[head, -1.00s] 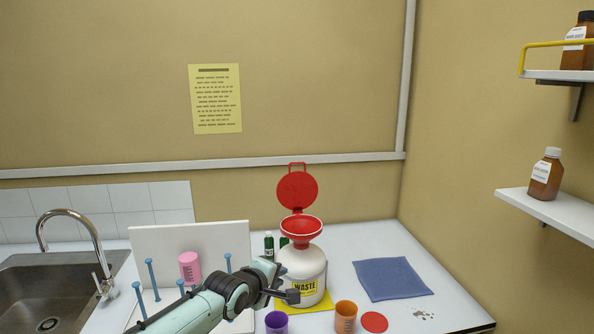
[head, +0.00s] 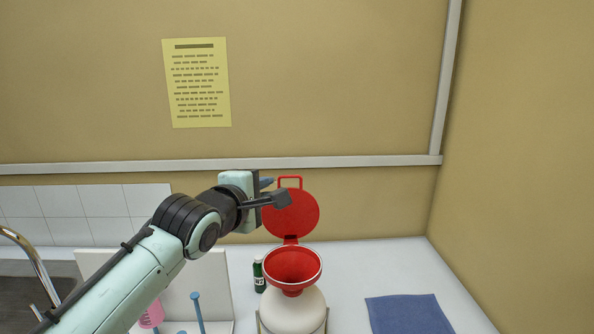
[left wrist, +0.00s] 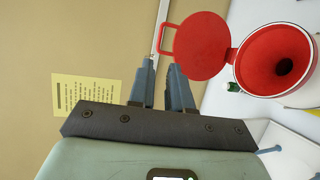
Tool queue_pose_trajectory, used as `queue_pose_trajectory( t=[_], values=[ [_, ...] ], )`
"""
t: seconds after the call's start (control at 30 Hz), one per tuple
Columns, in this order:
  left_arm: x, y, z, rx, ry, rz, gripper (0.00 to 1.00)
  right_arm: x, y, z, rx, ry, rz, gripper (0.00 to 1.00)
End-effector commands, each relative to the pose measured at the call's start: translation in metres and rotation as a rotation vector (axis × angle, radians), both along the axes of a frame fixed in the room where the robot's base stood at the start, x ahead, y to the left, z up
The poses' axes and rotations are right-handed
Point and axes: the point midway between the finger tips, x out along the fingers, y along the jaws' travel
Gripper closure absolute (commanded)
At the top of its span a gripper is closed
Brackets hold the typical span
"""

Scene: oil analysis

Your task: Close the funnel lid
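The red funnel (head: 293,267) sits on top of the white waste bottle (head: 292,312). Its round red lid (head: 298,214) stands open and upright behind the mouth, with a loop handle (head: 290,180) at its top edge. In the left wrist view the lid (left wrist: 198,48) and the open funnel mouth (left wrist: 270,60) lie at the upper right. My left gripper (head: 277,190) is raised beside the lid's upper left, overlapping its edge in the head view. Its fingers (left wrist: 162,72) are parted and empty, just below the handle in the wrist picture. My right gripper is out of view.
A green-bodied small bottle (head: 259,276) stands left of the waste bottle. A white rack (head: 215,285) with blue pegs and a pink cup (head: 152,316) is under my left arm. A blue cloth (head: 408,315) lies at the right. The sink faucet (head: 28,262) is far left.

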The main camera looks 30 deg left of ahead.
Motion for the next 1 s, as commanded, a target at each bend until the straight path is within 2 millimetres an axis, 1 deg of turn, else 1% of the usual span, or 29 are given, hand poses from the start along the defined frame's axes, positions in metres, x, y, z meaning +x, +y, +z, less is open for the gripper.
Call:
queue_pose_trajectory(
  t=[0.17, 0.4, 0.6, 0.7, 0.8, 1.0],
  values=[
    [0.020, 0.003, -0.004, -0.001, 0.004, 0.000, 0.81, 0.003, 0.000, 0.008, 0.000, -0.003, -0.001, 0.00],
    [0.070, 0.010, -0.012, 0.000, 0.003, 0.000, 0.81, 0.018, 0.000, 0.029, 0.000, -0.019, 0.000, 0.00],
    [0.106, 0.015, -0.020, 0.000, 0.000, 0.000, 0.81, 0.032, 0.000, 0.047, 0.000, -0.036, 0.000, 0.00],
    [0.118, 0.017, -0.023, 0.000, 0.000, 0.000, 0.81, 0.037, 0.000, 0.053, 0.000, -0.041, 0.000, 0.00],
    [0.125, 0.018, -0.025, 0.001, 0.000, 0.000, 0.81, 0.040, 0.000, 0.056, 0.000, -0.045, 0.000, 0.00],
    [0.129, 0.019, -0.028, 0.000, 0.001, 0.000, 0.81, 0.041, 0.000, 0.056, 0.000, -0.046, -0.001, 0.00]
  ],
)
